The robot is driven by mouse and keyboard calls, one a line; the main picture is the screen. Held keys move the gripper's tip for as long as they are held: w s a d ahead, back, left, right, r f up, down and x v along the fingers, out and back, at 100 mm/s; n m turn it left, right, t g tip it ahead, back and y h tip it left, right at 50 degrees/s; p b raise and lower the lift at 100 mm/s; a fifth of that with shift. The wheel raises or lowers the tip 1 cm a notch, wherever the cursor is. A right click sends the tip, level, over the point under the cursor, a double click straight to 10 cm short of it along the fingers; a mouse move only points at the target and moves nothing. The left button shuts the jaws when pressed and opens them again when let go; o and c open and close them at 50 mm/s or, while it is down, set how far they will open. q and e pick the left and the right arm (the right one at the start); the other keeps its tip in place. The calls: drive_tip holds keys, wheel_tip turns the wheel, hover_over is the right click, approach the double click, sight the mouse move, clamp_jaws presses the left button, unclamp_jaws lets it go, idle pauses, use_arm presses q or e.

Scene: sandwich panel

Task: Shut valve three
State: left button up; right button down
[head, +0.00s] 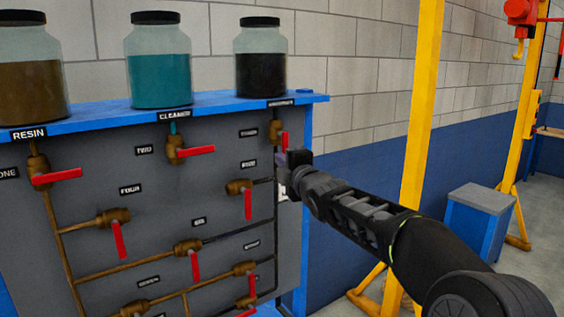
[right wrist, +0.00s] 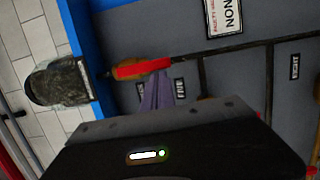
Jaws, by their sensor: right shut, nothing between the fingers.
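Valve three (head: 276,131) is a brass valve on the pipe under the black jar, at the panel's top right. Its red handle (head: 285,141) hangs down, roughly in line with the pipe. In the right wrist view the handle (right wrist: 143,68) lies along the pipe, just beyond my fingers. My right gripper (head: 284,163) is at the panel just below the handle, shut and empty. Its purplish fingers show in the right wrist view (right wrist: 157,95), close to the handle; I cannot tell whether they touch it. My left gripper is not in view.
Valve two's red handle (head: 196,150) points sideways left of valve three; valve five's (head: 248,204) hangs down below. Jars, including the black one (head: 261,62), stand on the blue shelf (head: 220,103). A yellow post (head: 421,110) and blue box (head: 477,222) stand at right.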

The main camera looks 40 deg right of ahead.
drive_tip(key=shift+d+f+n+b, duration=0.2)
drive_tip(key=shift+n+b, duration=0.2)
drive_tip(key=shift+b, duration=0.15)
drive_tip(key=d+r+n+t+y+b, duration=0.3)
drive_tip(key=d+n+b, duration=0.4)
drive_tip(key=n, duration=1.1)
drive_tip(key=shift+d+y+b, duration=0.3)
drive_tip(key=shift+d+b, duration=0.05)
drive_tip(key=shift+b, duration=0.55)
drive_tip(key=shift+s, duration=0.1)
